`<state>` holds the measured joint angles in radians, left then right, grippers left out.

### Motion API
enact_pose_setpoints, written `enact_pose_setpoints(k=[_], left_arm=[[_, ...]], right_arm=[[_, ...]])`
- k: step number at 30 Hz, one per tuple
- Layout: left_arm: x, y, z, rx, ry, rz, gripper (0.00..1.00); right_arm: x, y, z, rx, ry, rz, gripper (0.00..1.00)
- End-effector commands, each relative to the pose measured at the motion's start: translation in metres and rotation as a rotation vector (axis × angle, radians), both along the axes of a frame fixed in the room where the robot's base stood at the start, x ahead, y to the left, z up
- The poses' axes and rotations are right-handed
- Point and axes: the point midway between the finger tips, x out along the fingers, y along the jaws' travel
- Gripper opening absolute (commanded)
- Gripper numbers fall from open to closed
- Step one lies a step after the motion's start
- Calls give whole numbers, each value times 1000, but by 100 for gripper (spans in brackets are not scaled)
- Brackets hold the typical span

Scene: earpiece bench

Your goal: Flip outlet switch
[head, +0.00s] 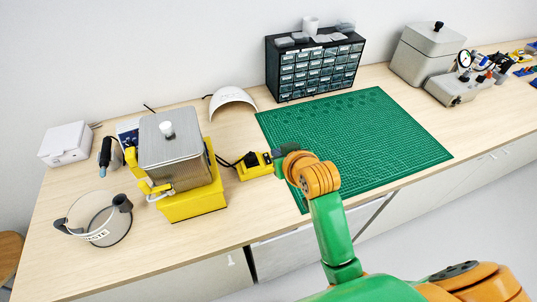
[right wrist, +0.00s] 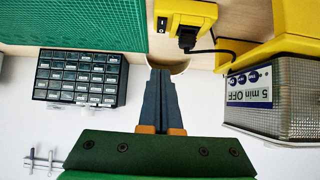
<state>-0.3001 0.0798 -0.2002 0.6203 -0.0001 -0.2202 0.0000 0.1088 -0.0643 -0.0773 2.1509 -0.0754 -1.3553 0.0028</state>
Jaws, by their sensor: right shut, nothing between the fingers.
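The yellow outlet box (head: 250,168) lies on the bench beside the left edge of the green mat, with a black plug and cord at its left. In the right wrist view the outlet box (right wrist: 190,12) is at the top, with the black plug (right wrist: 187,38) in it. A small dark part at its left end (right wrist: 162,24) may be the switch; it is too small to tell its position. My right gripper (head: 277,152) is at the outlet's right end in the head view, partly hiding it. Its fingers (right wrist: 160,74) are together and empty; contact cannot be told. My left gripper is out of view.
A metal-sided machine on a yellow base (head: 192,205) stands left of the outlet. A white curved shell (head: 232,97) and a drawer cabinet (head: 314,68) stand behind. The green mat (head: 365,140) is clear.

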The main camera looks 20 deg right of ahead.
Motion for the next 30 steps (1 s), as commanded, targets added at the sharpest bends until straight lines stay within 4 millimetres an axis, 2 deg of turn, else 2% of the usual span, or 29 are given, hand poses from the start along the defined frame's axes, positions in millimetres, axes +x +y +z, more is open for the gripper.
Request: enact_pose_setpoints(k=[12,15,20,30], left_arm=[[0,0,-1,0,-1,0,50],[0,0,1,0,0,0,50],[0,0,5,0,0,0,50],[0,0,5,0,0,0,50]], right_arm=[[70,2,-55,1,2,-1,0],[70,2,-73,1,4,-1,0],[72,3,-88,0,2,0,0],[73,3,-93,0,0,0,0]])
